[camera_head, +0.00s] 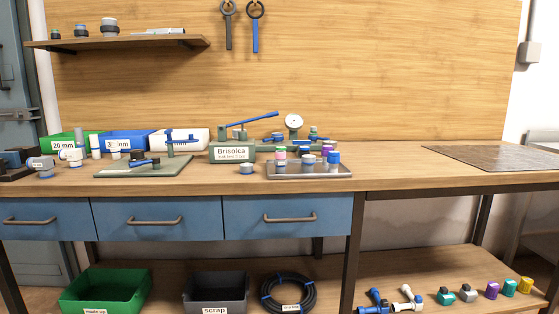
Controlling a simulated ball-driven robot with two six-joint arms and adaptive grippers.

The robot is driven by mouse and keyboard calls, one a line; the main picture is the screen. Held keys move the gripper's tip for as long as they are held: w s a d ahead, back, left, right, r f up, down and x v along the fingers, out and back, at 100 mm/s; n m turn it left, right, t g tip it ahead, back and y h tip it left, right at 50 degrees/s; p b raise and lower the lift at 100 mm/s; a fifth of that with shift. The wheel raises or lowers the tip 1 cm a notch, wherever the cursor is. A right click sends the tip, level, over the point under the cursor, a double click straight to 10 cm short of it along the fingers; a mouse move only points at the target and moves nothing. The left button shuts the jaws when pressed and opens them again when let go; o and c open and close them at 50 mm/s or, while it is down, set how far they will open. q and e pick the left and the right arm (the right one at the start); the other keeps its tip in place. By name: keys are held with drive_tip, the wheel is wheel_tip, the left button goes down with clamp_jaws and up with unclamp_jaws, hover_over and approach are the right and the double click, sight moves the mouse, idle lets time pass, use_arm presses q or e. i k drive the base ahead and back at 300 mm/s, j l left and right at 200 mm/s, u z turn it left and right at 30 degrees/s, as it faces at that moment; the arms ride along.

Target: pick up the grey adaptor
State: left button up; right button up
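No piece in view is marked as the grey adaptor, and several small grey fittings show. A short grey fitting (246,168) stands on the bench at the left edge of the dark tray (335,172). Another grey piece (308,159) is among the coloured fittings on that tray. A grey fitting with a dark green part (467,293) lies on the lower shelf at the right. Which of these is the adaptor I cannot tell. Neither of my grippers is in view.
The Brisolca box (233,153) stands behind the fitting. A grey-green plate with a blue-handled fixture (145,168) is to its left. Green (67,141), blue (125,143) and white bins (180,140) line the back.

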sight(281, 162)
drive_tip(key=i+j+z, duration=0.15)
drive_tip(key=i+j, duration=0.25)
drive_tip(key=i+j+z, duration=0.15)
drive_tip(key=i+j, duration=0.2)
drive_tip(key=j, duration=0.15)
drive_tip(key=i+j+z, duration=0.15)
drive_tip(key=i+j, duration=0.15)
drive_tip(key=j, duration=0.25)
